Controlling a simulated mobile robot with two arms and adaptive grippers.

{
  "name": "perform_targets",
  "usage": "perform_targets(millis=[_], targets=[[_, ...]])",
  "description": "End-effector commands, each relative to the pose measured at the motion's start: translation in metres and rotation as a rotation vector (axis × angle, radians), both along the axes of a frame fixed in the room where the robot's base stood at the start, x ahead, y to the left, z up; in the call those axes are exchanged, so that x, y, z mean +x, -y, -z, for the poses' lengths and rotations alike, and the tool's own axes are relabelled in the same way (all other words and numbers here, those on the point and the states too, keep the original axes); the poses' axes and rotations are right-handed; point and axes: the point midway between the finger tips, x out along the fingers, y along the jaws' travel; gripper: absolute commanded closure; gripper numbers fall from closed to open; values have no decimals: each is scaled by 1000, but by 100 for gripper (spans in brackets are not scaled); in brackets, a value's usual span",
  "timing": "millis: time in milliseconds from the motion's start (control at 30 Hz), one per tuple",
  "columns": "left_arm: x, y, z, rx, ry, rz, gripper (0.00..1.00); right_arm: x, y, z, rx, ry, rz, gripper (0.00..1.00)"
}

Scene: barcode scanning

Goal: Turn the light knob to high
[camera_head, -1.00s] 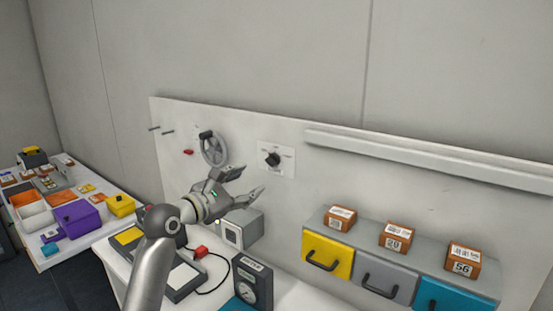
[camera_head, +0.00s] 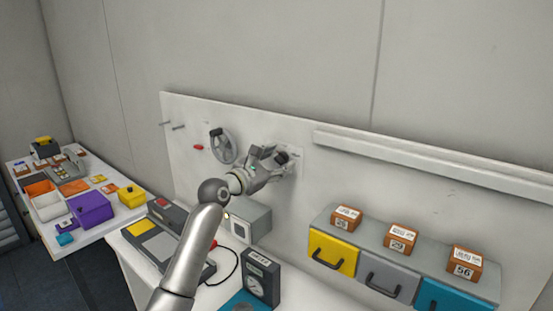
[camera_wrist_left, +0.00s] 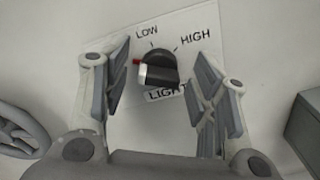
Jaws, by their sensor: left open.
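The black light knob (camera_wrist_left: 158,68) sits on a white plate (camera_wrist_left: 185,25) marked LOW, HIGH and LIGHT in the left wrist view. A red mark shows at the knob's left side, below and left of the LOW label. My left gripper (camera_wrist_left: 165,90) is open, with one finger on each side of the knob and a visible gap to both. In the head view, my left gripper (camera_head: 272,160) is at the wall panel and partly covers the plate; the dark knob (camera_head: 282,157) shows between its fingers. My right gripper is not in view.
A grey handwheel (camera_head: 222,146) is on the panel (camera_head: 190,115) just left of my gripper. A grey box (camera_head: 250,222) is below it. Drawers (camera_head: 332,254) topped with several labelled boxes stand at the right. A ledge (camera_head: 420,163) runs along the upper right.

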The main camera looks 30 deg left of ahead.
Motion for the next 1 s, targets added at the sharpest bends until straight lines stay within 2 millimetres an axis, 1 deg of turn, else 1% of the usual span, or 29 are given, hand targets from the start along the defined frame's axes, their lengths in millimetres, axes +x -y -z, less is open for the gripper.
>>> perform_targets(millis=[267, 367, 633, 867, 1000], targets=[[1, 0, 1, 0, 0, 0, 46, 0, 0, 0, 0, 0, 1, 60], [1, 0, 1, 0, -1, 0, 56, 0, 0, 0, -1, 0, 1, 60], [1, 0, 1, 0, -1, 0, 91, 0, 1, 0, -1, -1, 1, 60], [1, 0, 1, 19, 0, 0, 91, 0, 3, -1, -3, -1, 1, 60], [1, 0, 0, 68, 4, 0, 91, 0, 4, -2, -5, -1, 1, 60]])
